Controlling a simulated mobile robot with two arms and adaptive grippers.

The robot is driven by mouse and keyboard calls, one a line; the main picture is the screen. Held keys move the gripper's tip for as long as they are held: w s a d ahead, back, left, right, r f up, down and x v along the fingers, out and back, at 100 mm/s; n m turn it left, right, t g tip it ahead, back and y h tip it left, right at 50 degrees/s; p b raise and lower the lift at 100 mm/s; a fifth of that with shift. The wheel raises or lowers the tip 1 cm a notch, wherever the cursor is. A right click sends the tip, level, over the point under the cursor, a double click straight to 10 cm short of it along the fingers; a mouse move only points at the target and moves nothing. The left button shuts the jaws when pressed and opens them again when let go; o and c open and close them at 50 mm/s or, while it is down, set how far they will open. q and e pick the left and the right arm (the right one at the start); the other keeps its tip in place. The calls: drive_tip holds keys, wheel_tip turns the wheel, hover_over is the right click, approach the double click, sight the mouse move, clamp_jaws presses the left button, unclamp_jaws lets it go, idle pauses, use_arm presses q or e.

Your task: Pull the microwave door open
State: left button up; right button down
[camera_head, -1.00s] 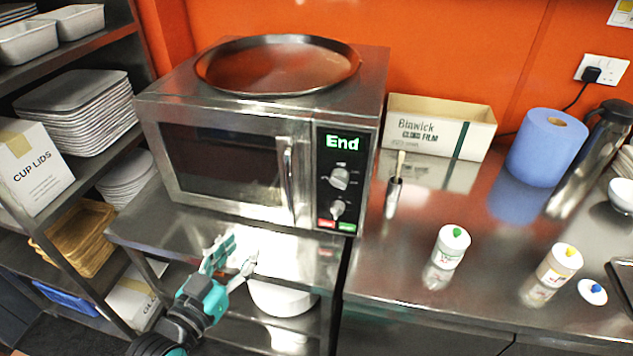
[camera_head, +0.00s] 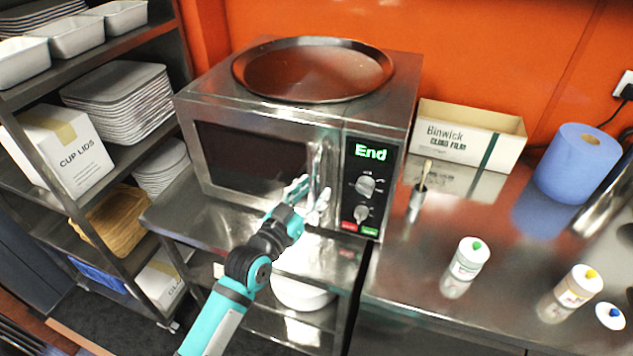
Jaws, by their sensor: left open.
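The steel microwave (camera_head: 268,112) stands on a metal shelf, its display reading "End". Its door (camera_head: 240,160) with a dark window looks shut. The upright door handle (camera_head: 318,160) is at the door's right edge, beside the knobs. My left gripper (camera_head: 312,197) is open, at the lower part of the handle. Its fingers partly cover the handle's lower end, and I cannot tell whether they touch it or pass around it. My right gripper is not in view.
A round tray (camera_head: 313,68) lies on the microwave. A brush in a holder (camera_head: 418,195), a film box (camera_head: 468,135), bottles (camera_head: 466,260) and a blue roll (camera_head: 578,165) stand on the right counter. A shelf rack (camera_head: 85,190) stands left. A white bowl (camera_head: 302,293) sits below.

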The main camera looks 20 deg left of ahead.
use_arm(q)
drive_tip(key=shift+x, duration=1.05)
clamp_jaws()
